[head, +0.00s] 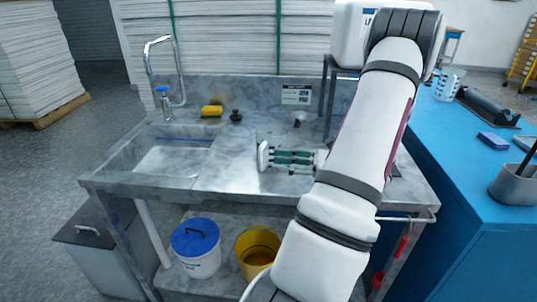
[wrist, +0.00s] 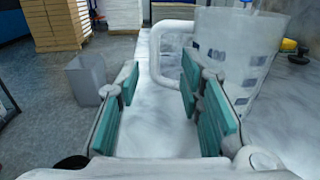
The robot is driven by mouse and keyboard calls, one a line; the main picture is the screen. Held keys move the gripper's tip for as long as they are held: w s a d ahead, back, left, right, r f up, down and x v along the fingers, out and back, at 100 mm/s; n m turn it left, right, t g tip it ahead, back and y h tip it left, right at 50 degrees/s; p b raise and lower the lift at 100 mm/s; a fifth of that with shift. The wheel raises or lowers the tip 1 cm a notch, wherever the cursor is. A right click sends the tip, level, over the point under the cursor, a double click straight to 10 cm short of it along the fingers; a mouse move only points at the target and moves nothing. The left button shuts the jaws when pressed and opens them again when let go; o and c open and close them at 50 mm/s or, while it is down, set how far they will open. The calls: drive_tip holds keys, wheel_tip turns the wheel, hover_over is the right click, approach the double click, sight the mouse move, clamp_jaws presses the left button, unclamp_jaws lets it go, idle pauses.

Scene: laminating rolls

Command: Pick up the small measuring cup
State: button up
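A small translucent white measuring cup with blue markings (wrist: 245,55) stands on the grey counter, just beyond my fingertips in the wrist view. Its white handle (wrist: 157,62) points left, ahead of the gap between my fingers. In the head view the cup shows only as a small pale shape (head: 263,156) at the left end of my gripper. My gripper (head: 275,159), with teal pads, is low over the counter and points left. In the wrist view my gripper (wrist: 160,75) is open with nothing between the pads. Whether the right finger touches the cup cannot be told.
The sink (head: 175,158) lies left, with a tap (head: 164,100). A yellow sponge (head: 211,111) and a dark knob-like item (head: 236,116) sit behind. Another marked cup (head: 448,84) stands on the blue table (head: 425,150). Buckets (head: 197,250) are below the counter.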

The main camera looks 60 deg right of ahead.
sight(260, 169)
drive_tip(key=shift+a+b+x, duration=0.15)
drive_tip(key=shift+x, duration=1.4)
drive_tip(key=shift+a+b+x, duration=0.1)
drive_tip(key=shift+b+x, duration=0.05)
drive_tip(key=shift+x, duration=1.35)
drive_tip(key=shift+s, duration=0.1)
clamp_jaws()
